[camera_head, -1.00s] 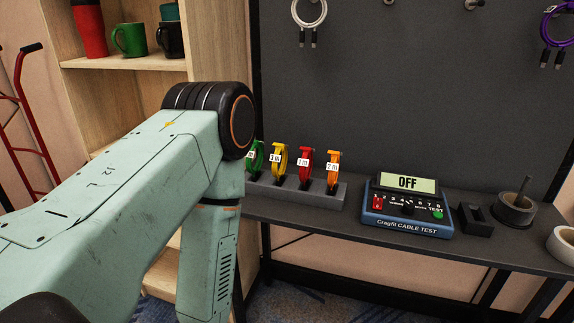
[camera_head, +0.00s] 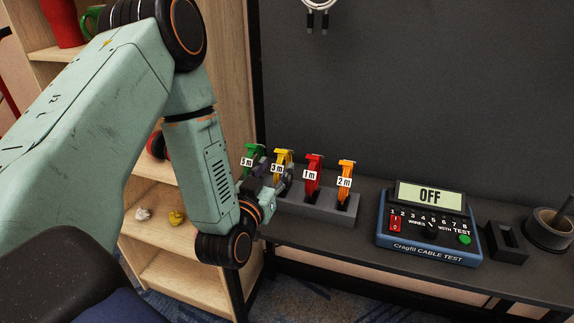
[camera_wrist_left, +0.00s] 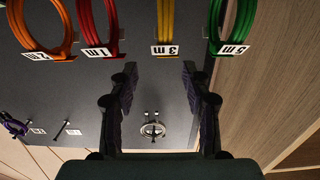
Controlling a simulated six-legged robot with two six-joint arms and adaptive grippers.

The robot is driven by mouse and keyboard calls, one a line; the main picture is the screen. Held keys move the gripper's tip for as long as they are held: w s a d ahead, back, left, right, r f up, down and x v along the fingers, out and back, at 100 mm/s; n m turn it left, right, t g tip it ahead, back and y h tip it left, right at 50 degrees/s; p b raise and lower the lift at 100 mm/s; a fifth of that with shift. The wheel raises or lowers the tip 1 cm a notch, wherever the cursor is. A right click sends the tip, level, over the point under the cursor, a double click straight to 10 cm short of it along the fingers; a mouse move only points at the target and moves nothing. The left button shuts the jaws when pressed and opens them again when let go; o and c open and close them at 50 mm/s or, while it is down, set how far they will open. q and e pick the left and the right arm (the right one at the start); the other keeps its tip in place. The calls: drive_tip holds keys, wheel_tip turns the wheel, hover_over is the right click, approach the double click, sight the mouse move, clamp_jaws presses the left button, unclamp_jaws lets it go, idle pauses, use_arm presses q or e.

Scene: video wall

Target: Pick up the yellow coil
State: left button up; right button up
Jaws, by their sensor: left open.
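The yellow coil (camera_head: 281,158), with a 3 m tag, stands in the grey holder (camera_head: 330,211) between the green and red coils. In the left wrist view the yellow coil (camera_wrist_left: 165,22) hangs into the picture at the top, between and beyond my open fingers. My left gripper (camera_head: 276,170) is right in front of the yellow coil and partly hides its lower part. In the left wrist view my left gripper (camera_wrist_left: 158,78) is open with nothing between its fingers. Whether a finger touches a coil cannot be told. My right gripper is not in view.
The green 5 m coil (camera_head: 252,154) is close on the left, the red 1 m coil (camera_head: 313,168) close on the right. The orange 2 m coil (camera_head: 346,180) is further right. A cable tester (camera_head: 428,226) reading OFF stands on the dark bench. A wooden shelf (camera_head: 165,255) is at left.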

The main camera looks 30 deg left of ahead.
sight(281, 154)
use_arm(q)
drive_tip(key=x, duration=0.3)
drive_tip(key=b+x, duration=0.1)
drive_tip(key=x, duration=0.2)
drive_tip(key=shift+w+a+f, duration=0.1)
drive_tip(key=shift+w+a, duration=0.25)
drive_tip(key=shift+w+a+b, duration=0.2)
drive_tip(key=shift+w+b, duration=0.05)
drive_tip(key=shift+b, duration=0.05)
drive_tip(key=shift+d, duration=0.1)
drive_tip(key=shift+w, duration=0.1)
drive_tip(key=shift+c, duration=0.8)
clamp_jaws()
